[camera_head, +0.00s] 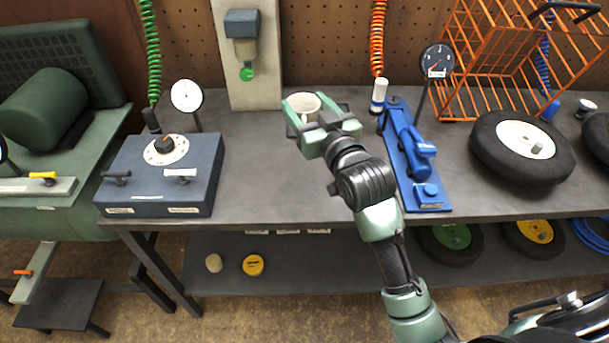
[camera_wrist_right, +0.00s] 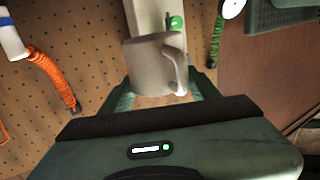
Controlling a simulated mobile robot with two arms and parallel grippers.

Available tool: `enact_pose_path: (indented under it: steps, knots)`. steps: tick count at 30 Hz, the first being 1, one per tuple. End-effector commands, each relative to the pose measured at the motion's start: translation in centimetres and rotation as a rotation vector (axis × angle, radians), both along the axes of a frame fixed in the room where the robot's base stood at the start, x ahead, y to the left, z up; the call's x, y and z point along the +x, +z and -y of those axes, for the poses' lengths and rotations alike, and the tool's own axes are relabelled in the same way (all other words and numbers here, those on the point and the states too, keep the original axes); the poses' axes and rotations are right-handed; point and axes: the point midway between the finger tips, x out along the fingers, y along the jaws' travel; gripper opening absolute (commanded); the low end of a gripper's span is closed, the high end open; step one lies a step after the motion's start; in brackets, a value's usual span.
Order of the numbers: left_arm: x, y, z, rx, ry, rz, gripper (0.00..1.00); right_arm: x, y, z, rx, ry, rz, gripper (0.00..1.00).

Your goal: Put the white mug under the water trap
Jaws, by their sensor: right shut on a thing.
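The white mug (camera_head: 304,104) is held between the fingers of my right gripper (camera_head: 314,112), above the grey workbench. In the right wrist view the mug (camera_wrist_right: 155,66) looks upright between the fingers (camera_wrist_right: 160,96), with its handle toward the right. The water trap (camera_head: 241,28) is a grey-blue unit with a green knob (camera_head: 246,74) below it, mounted on a pale upright panel. The mug is to the right of and nearer than the trap, not below it. The green knob shows behind the mug in the wrist view (camera_wrist_right: 177,22). My left gripper is not in view.
A blue-grey box with a dial (camera_head: 160,178) and a round gauge (camera_head: 187,96) stand to the left. A blue tool stand (camera_head: 418,185), a wheel (camera_head: 520,147) and an orange wire basket (camera_head: 480,50) are to the right. Bench top before the panel is clear.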

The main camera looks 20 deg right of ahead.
Motion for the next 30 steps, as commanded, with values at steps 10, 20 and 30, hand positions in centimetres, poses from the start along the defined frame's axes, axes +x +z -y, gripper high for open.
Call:
enact_pose_path:
  steps: [10,20,30]
  knots:
    - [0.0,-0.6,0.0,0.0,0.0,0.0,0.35,-0.1,-9.7,0.0,-0.001,0.0,-0.007,0.14]
    - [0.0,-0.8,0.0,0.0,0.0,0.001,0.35,-0.1,-14.3,0.0,0.0,0.0,0.0,0.14]
    - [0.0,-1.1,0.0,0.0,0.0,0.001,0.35,-0.1,-18.4,0.0,0.0,0.0,-0.001,0.14]
